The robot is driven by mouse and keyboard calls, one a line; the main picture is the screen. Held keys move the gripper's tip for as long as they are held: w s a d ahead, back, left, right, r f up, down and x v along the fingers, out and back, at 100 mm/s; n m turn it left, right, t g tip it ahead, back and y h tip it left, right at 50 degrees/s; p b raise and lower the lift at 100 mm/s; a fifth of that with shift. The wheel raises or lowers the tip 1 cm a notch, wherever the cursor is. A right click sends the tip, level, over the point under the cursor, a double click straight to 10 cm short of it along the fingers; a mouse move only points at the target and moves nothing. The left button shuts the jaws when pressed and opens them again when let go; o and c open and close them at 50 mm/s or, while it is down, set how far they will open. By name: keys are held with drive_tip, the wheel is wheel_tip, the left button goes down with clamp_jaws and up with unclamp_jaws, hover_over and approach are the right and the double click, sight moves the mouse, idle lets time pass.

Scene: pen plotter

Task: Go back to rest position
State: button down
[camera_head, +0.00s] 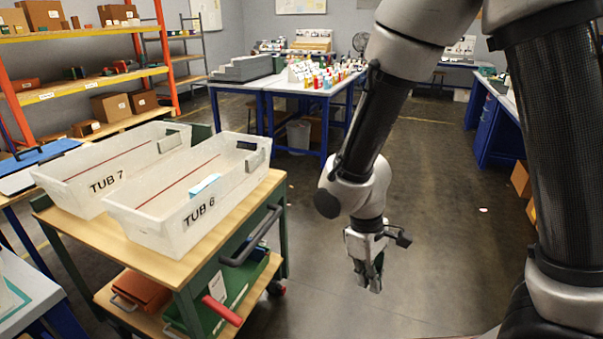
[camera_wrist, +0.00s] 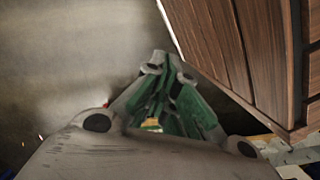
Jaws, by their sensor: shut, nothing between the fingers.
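My gripper (camera_head: 369,281) hangs from my arm over the bare floor, to the right of the wooden-topped cart (camera_head: 150,262), pointing down. Its fingers are shut and hold nothing. In the wrist view the green-sided fingers (camera_wrist: 165,115) come together in the middle. The gripper is apart from everything around it in the head view.
On the cart stand two white tubs, TUB 7 (camera_head: 85,187) and TUB 6 (camera_head: 178,237). Shelves with boxes are at the left. A blue-legged table (camera_head: 262,88) stands behind and a blue bench (camera_head: 495,127) at the right. A wooden panelled surface (camera_wrist: 240,40) is in the wrist view.

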drive_tip(key=s+d+r+m+t, duration=0.1)
drive_tip(key=d+r+m+t, duration=0.1)
drive_tip(key=d+r, duration=0.5)
drive_tip(key=s+d+r+m+t+y, duration=0.1)
drive_tip(key=s+d+r+m+t, duration=0.1)
drive_tip(key=d+r+m, duration=0.2)
drive_tip(key=s+d+r+m+t, duration=0.1)
drive_tip(key=s+d+r+m, duration=0.1)
drive_tip(key=d+r, duration=0.8)
wheel_tip(320, 180, up, 5)
drive_tip(key=shift+d+m+t+y, duration=0.3)
drive_tip(key=shift+d+m+t, duration=0.1)
drive_tip(key=shift+m, duration=0.3)
